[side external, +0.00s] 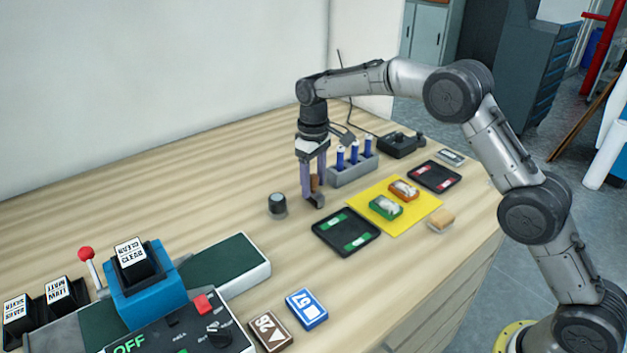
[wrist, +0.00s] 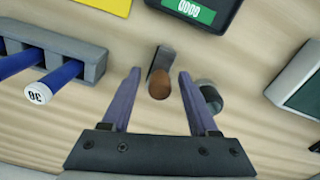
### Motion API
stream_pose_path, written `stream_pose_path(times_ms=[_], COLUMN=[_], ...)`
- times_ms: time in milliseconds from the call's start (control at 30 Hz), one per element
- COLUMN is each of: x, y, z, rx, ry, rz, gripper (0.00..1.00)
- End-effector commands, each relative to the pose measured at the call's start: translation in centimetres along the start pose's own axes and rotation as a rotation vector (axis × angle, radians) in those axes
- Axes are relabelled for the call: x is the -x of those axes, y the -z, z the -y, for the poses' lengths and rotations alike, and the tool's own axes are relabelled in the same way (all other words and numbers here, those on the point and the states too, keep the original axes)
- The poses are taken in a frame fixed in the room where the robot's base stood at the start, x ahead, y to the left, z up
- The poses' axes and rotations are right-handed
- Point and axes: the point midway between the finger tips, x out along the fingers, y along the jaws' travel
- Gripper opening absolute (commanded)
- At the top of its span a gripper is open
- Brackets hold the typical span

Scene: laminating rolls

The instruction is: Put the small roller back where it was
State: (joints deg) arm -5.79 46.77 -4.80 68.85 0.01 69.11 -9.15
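A small upright piece with a rounded brown handle (wrist: 160,84) and a dark grey block (wrist: 162,60) at its base appears to be the small roller. In the side view its brown part (side external: 315,183) shows between my fingers and its grey block (side external: 315,201) rests on the table. My gripper (wrist: 159,74) points down with its purple fingers apart, one on each side of the brown handle. Gaps show on both sides in the wrist view. In the side view my gripper (side external: 314,192) partly hides the piece.
A dark cylinder with a pale top (side external: 278,206) stands close by, near one finger. A grey rack (side external: 354,171) holds several blue-handled tools. A black tray (side external: 346,232) with green labels and a yellow mat (side external: 420,207) lie nearby. Bare table lies behind my gripper.

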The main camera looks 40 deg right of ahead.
Motion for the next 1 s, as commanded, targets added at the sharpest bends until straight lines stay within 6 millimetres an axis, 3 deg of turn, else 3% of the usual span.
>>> stream_pose_path(times_ms=[367, 800, 1000], x=[0.8, 9.2, 11.6], y=[0.1, 0.1, 0.1], z=[0.0, 0.0, 0.0], rx=[0.0, 0.0, 0.0], ry=[-0.001, -0.001, 0.0], rz=[-0.003, -0.005, -0.002], gripper=[0.6, 0.6, 0.6])
